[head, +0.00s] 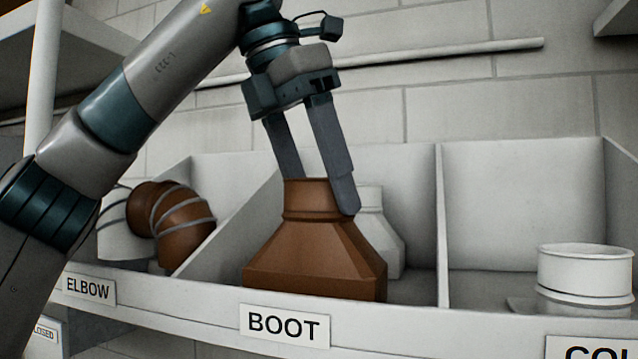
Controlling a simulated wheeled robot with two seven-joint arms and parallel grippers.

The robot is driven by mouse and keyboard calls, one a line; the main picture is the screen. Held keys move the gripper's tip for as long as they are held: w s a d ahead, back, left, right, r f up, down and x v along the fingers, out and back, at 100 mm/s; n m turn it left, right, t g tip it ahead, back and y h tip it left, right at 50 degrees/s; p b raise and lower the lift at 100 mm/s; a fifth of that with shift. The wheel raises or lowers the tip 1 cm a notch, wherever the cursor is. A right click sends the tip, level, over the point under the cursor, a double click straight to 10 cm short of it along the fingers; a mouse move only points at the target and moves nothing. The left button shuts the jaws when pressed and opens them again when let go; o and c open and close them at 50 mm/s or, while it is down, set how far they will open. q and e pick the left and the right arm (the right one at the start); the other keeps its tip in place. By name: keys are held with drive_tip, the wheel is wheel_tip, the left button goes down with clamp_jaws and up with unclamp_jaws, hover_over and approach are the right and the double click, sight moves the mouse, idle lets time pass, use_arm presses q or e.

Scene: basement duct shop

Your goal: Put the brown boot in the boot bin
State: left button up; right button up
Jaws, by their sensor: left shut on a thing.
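The brown boot (315,250) has a round collar on top and a wide, flared square base. It is upright in the compartment of the boot bin (420,277) behind the label reading BOOT. My left gripper (318,198) points down from above, with its fingers around the boot's collar, shut on it. The boot's base sits low, behind the front lip; I cannot tell whether it touches the bin floor. My right gripper is not in view.
A white boot (378,232) stands behind the brown one in the same compartment. White and brown elbows (183,224) lie in the ELBOW bin at left. White round collars (585,276) sit in the right bin. Slanted dividers separate the bins.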

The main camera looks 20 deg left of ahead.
use_arm(q)
drive_tip(key=shift+s+d, duration=0.1)
drive_tip(key=shift+s, duration=0.05)
drive_tip(key=o, duration=1.6)
drive_tip(key=shift+f, duration=0.1)
drive_tip(key=shift+v, duration=6.2)
